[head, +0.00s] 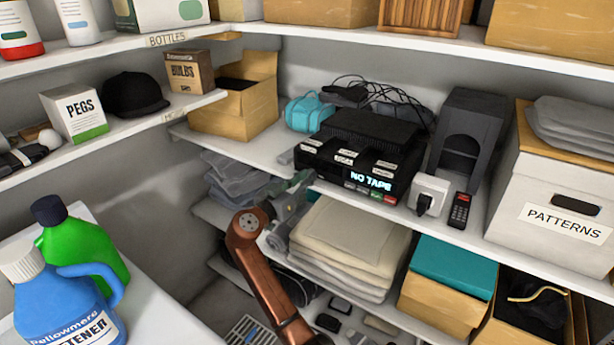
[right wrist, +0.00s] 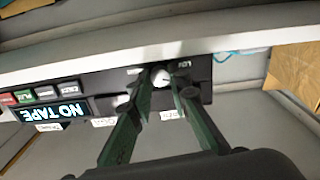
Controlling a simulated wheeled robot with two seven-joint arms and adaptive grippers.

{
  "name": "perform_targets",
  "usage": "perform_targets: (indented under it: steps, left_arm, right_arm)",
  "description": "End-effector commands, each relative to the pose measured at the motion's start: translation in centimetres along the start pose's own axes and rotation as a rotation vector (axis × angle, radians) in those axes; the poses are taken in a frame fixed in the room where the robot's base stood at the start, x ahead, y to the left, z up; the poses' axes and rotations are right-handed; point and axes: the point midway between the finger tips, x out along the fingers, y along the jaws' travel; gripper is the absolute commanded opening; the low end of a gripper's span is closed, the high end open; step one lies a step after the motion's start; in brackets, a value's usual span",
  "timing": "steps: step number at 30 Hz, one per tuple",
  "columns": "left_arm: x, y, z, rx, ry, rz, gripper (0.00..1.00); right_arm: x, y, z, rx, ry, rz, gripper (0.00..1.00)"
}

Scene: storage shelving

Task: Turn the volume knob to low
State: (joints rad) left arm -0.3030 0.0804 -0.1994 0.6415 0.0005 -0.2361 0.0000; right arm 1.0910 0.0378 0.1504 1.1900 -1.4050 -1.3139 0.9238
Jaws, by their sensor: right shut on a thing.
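The black tape machine (head: 350,140) stands on the middle shelf, with a lit NO TAPE display (head: 371,182) and a row of coloured buttons on its front. My right gripper (head: 303,178) is at the left end of that front, where it hides the controls in the head view. A small label stands beside the knob, too small to read surely. My left gripper is not in view.
The shelf edge (right wrist: 90,62) runs close to the fingertips. A white plug adapter (head: 428,193), a remote (head: 460,211) and a dark grey stand (head: 468,140) are right of the machine. Folded linens (head: 350,240) lie below. Detergent bottles (head: 70,300) stand at front left.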

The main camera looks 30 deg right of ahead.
Motion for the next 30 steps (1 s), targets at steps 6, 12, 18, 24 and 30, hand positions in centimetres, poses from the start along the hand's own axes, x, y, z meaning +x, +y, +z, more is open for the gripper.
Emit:
perform_targets:
  steps: [6,12,18,24,30]
  left_arm:
    - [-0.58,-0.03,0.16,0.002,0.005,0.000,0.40]
    - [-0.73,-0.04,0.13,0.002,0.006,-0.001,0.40]
    - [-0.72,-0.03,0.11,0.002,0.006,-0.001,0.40]
    - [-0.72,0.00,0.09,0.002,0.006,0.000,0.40]
    - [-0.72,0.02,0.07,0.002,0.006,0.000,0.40]
  right_arm:
    - [-0.07,0.00,-0.07,-0.083,0.000,-0.001,0.00]
    - [-0.06,-0.03,0.05,-0.113,0.000,-0.001,0.00]
    - [-0.05,-0.04,0.12,-0.116,0.000,-0.001,0.00]
    - [-0.05,-0.04,0.13,-0.115,0.000,-0.001,0.20]
    - [-0.03,-0.03,0.08,-0.114,0.000,-0.001,0.24]
